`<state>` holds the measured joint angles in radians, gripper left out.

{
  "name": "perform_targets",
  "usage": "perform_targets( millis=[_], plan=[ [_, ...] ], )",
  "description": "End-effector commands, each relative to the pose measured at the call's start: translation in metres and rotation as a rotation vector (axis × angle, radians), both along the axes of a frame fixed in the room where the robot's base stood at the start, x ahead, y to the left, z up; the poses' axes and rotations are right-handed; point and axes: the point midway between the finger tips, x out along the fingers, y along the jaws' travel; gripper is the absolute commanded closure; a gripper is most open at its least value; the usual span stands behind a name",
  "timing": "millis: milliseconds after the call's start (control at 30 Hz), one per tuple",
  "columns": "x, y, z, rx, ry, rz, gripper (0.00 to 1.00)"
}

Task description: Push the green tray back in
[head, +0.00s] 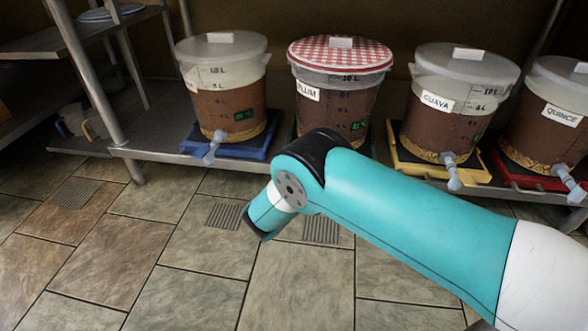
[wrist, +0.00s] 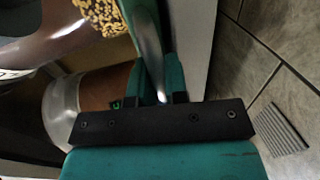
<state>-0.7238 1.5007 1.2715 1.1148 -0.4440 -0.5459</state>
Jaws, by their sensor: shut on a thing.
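The green tray (head: 292,131) lies under the plum bucket on the low shelf. In the head view my arm hides most of it, and only a dark green sliver shows. In the wrist view the green tray (wrist: 141,14) shows as a dark green strip at the top, below a bucket with yellow sediment. My gripper (wrist: 155,82) has its fingers close around a narrow, glossy piece at the tray's front. It is shut on the tray, though the exact contact is dark. The fingertips are hidden in the head view.
The plum bucket (head: 337,95) has a red checked cover. The blue tray (head: 231,140) is on its left, the yellow tray (head: 432,170) and red tray (head: 522,178) on its right, each under a bucket with a protruding tap. A shelf post (head: 93,85) stands left. The tiled floor (head: 110,225) is clear.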

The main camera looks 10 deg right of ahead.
Motion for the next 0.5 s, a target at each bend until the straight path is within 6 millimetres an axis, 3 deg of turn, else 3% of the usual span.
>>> perform_targets(
  millis=[300, 333, 400, 500],
  plan=[
    [0.0035, -0.0056, 0.0012, -0.002, -0.004, -0.01, 1.0],
    [0.0035, -0.0055, 0.0013, -0.001, -0.004, -0.01, 0.81],
    [0.0034, -0.005, 0.0013, -0.001, -0.004, -0.009, 0.65],
    [0.0027, -0.0018, 0.0011, 0.0, -0.003, -0.005, 0.61]
  ],
)
